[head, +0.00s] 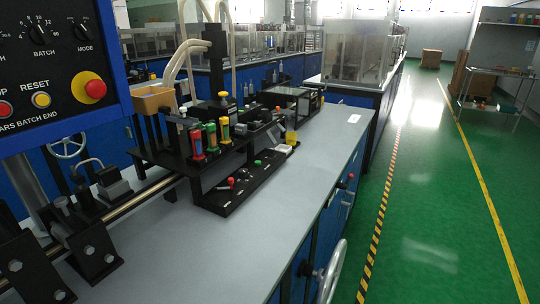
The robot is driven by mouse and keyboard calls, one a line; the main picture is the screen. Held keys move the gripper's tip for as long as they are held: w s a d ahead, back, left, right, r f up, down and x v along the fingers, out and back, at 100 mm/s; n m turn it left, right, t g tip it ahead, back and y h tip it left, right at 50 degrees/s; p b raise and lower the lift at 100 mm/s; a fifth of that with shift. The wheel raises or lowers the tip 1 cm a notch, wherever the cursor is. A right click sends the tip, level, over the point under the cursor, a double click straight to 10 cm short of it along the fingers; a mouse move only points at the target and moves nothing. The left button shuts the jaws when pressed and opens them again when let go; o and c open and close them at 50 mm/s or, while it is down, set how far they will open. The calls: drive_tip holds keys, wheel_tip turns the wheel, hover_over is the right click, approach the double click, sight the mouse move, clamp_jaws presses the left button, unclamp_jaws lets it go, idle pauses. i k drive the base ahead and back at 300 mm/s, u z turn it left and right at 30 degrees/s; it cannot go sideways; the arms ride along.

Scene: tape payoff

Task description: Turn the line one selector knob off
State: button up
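No knob in the head view carries a readable line one label, so I cannot tell which is the selector. A blue-framed black control panel (58,66) fills the upper left, cut off by the edge. It bears a black BATCH knob (39,34) and a black MODE knob (83,31). Below them are a yellow RESET button (41,99) and a large red button (95,89) on yellow. Small controls, one with a red tip (351,176), stick out from the bench's right side; their settings are too small to read. My gripper is not in view.
The grey bench (270,208) carries a black rack (190,152) with coloured cylinders and a black tray (240,185). A metal handwheel (332,272) juts out at the bench's near right side. The green aisle (425,215) on the right is clear.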

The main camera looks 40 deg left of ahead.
sight(243, 172)
drive_tip(key=u, duration=0.6)
drive_tip(key=i, duration=1.25)
drive_tip(key=u, duration=0.8)
